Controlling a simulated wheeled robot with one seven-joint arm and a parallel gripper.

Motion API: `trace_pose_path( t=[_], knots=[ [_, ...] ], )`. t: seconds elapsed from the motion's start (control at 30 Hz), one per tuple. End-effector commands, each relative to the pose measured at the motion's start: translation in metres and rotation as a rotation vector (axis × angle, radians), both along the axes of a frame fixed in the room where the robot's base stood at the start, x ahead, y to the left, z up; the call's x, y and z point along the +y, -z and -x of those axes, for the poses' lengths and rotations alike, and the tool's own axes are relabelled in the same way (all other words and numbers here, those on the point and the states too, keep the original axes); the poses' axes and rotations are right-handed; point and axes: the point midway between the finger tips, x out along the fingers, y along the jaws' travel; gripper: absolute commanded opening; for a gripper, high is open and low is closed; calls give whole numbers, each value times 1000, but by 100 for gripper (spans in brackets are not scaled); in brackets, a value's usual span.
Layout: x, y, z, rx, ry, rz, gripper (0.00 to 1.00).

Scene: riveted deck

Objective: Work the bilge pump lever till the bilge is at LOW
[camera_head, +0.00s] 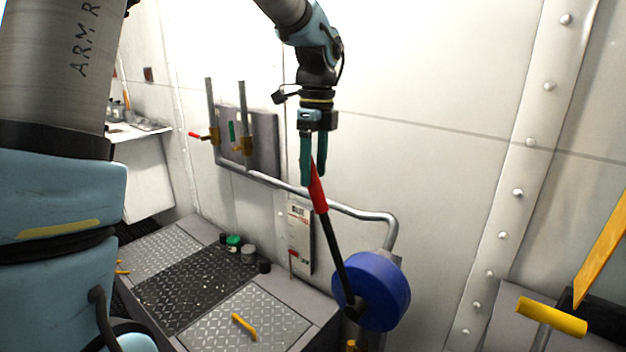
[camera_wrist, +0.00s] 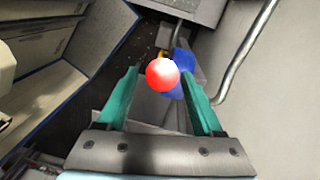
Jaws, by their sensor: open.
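The pump lever (camera_head: 334,245) is a black bar with a red grip (camera_head: 317,189). It rises from the blue round pump body (camera_head: 383,291) and leans up and to the left. My gripper (camera_head: 312,176) points down with its green fingers apart around the top of the red grip.
A grey pipe (camera_head: 350,209) runs along the wall to the pump. Two valves with red and green handles (camera_head: 232,131) stand at left. Several small jars (camera_head: 233,243) and a yellow handle (camera_head: 244,326) are on the deck plates. A yellow T-handle (camera_head: 551,316) is at right.

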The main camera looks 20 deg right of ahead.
Motion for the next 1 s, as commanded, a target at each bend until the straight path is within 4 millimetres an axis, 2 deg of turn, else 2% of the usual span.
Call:
trace_pose_path(
  t=[0.1,0.23,0.6,1.0],
  knots=[
    [1,17,1,2,0,-1,68],
    [2,28,2,1,-1,1,68],
    [2,32,2,-1,-1,1,67],
    [2,32,2,-1,-1,1,22]
  ],
)
